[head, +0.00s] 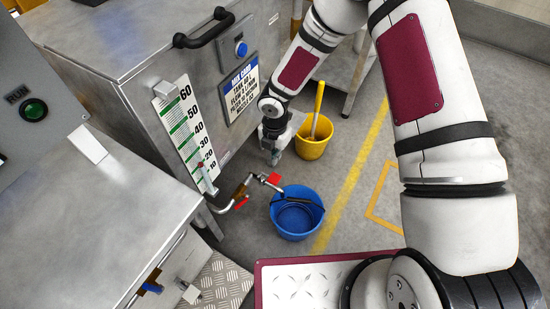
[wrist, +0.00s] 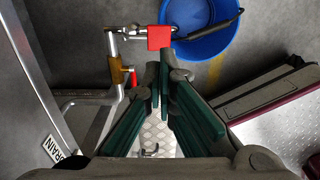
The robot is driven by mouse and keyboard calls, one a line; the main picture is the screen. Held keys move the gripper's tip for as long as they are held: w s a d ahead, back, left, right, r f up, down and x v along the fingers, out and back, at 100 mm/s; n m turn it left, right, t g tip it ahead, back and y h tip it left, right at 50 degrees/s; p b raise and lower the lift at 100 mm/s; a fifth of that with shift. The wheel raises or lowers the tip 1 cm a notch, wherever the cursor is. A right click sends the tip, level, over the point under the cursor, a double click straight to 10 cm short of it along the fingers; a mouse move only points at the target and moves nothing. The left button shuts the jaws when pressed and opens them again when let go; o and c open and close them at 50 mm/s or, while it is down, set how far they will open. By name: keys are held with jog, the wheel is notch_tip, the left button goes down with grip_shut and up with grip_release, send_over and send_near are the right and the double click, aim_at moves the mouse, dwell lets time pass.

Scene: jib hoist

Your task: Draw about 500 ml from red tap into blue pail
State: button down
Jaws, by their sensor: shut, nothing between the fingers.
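The tap (head: 238,193) has a brass body and a small red lever, and sticks out from the foot of the grey cabinet. Its metal pipe runs toward a flat red piece (head: 274,179) near the pail's rim. In the wrist view the brass body (wrist: 118,72) is left of my fingers. The blue pail (head: 297,214) stands upright on the floor, its dark handle lying across it. I see no clear water in it. It also shows in the wrist view (wrist: 200,22). My gripper (head: 273,158) is shut and empty, above and behind the tap, with green fingers.
A yellow bucket (head: 314,136) with a yellow-handled tool stands behind the pail. A white level scale (head: 188,125) and a sign (head: 241,90) are on the cabinet. A steel bench (head: 90,225) with a blue-handled valve (head: 152,284) is at left.

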aim_at(275, 179)
notch_tip(275, 179, down, 12)
jog(key=b, duration=0.4)
jog(key=shift+r, duration=0.25)
jog(key=f, duration=0.1)
jog(key=s+d+f+b, duration=0.1)
jog(key=f+b, duration=0.1)
jog(key=shift+s+d+f, duration=0.15)
jog(key=shift+d, duration=0.25)
dwell(6.1)
